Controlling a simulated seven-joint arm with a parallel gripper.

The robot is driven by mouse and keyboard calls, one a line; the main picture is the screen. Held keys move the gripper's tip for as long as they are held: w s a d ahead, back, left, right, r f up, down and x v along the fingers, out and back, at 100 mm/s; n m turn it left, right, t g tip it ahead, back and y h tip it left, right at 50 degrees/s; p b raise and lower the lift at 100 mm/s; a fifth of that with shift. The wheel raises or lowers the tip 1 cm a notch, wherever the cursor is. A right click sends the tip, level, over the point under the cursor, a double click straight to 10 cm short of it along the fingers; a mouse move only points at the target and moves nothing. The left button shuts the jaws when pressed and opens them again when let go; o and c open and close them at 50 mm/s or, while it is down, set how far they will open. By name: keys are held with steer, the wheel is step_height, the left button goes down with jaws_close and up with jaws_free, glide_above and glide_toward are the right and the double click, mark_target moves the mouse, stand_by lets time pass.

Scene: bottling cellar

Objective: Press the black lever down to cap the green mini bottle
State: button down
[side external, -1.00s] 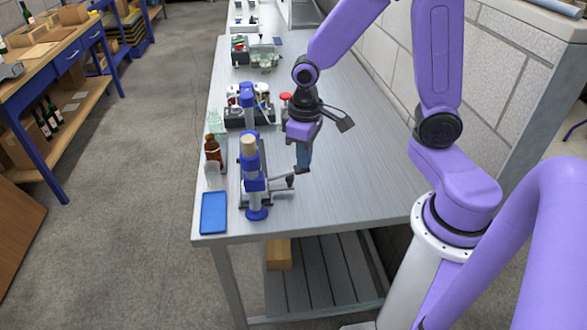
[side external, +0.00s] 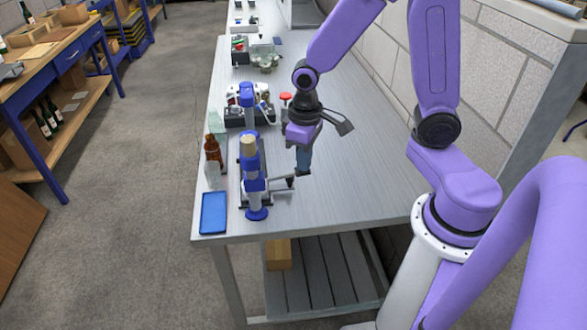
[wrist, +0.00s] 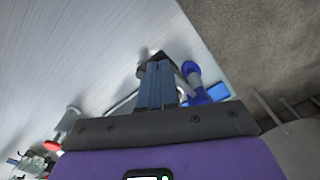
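The blue bench capper (side external: 255,185) stands upright near the front left of the metal table. Its lever (side external: 284,183) sticks out to the right, with a dark end. My gripper (side external: 303,172) points down at that lever end. In the wrist view my blue fingers (wrist: 158,85) lie together, shut, with the black lever end (wrist: 152,60) just past their tips. I see no lever between the fingers; whether they touch it is unclear. A pale green bottle (side external: 215,122) stands left of the capper. I cannot make out a bottle inside the capper.
A brown bottle (side external: 212,149) stands close left of the capper, with a clear vessel by it. A blue tray (side external: 214,213) lies at the front left corner. A second blue device (side external: 247,98) and a red-topped item (side external: 286,98) stand behind. The table's right side is clear.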

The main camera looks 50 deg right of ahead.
steer(key=shift+w+a+f, duration=0.1)
steer(key=shift+f, duration=1.15)
stand_by(1.6)
stand_by(0.4)
steer(key=shift+r, duration=4.5)
steer(key=s+a+r+n, duration=0.1)
steer(key=s+n, duration=0.8)
steer(key=s, duration=0.8)
steer(key=shift+a+r+n, duration=0.25)
steer(key=shift+a+n, duration=0.05)
steer(key=shift+a, duration=0.1)
